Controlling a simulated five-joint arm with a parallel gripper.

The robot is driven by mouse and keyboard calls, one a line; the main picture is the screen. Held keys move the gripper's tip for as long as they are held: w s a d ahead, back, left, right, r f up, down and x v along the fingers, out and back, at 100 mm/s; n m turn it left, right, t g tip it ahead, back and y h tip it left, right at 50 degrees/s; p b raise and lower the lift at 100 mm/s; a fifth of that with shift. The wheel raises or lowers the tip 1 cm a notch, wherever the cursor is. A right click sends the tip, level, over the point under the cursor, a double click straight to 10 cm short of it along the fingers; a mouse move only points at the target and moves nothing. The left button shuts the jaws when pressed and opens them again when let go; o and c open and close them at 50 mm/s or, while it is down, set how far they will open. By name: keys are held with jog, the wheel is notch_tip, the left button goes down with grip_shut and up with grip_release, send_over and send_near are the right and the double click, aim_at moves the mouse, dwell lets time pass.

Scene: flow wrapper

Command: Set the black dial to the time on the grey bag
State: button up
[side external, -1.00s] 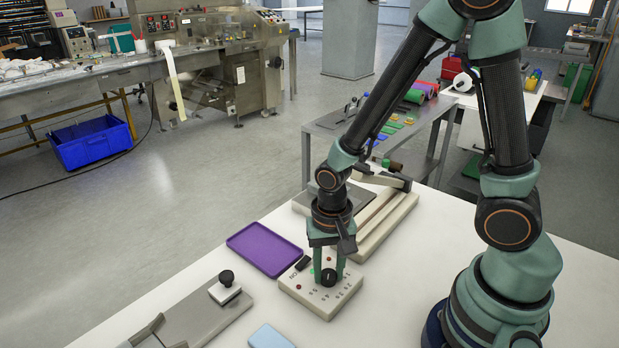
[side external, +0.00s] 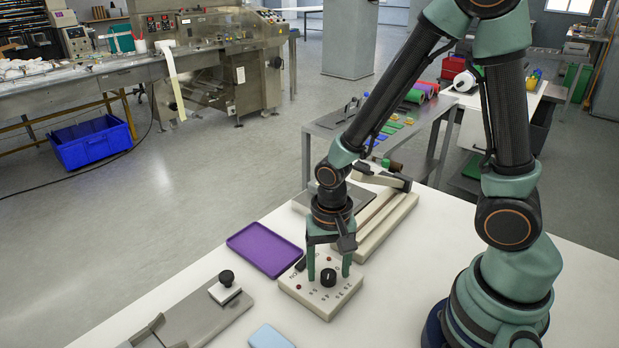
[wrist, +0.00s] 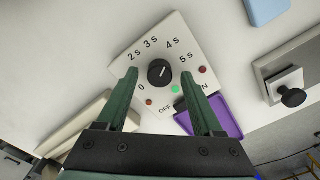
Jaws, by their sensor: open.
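The black dial (wrist: 160,72) sits on a cream control box (wrist: 140,60) marked 0, 2 s, 3 s, 4 s and 5 s. Its white pointer line aims up and right in the wrist view, roughly at the 4 s mark. The dial (side external: 328,277) also shows in the side view. My gripper (wrist: 159,77) is open, with one green finger on each side of the dial and a gap to it on both sides. In the side view my gripper (side external: 329,276) is low over the box. I cannot make out a grey bag or its time in these frames.
A purple tray (side external: 265,250) lies left of the box. A grey fixture with a black knob (side external: 226,279) and a light blue item (side external: 270,337) are nearer the front. A cream sealer-like device (side external: 380,228) stands behind the box. White table shows between them.

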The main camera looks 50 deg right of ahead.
notch_tip(320, 180, up, 12)
jog(key=shift+f, duration=0.2)
dwell(0.5)
notch_tip(320, 180, up, 10)
jog(key=n+t, duration=0.6)
jog(key=n, duration=0.2)
send_over(329, 271)
jog(key=d, duration=0.5)
jog(key=shift+w+a+f, duration=0.2)
jog(key=shift+w+a, duration=0.05)
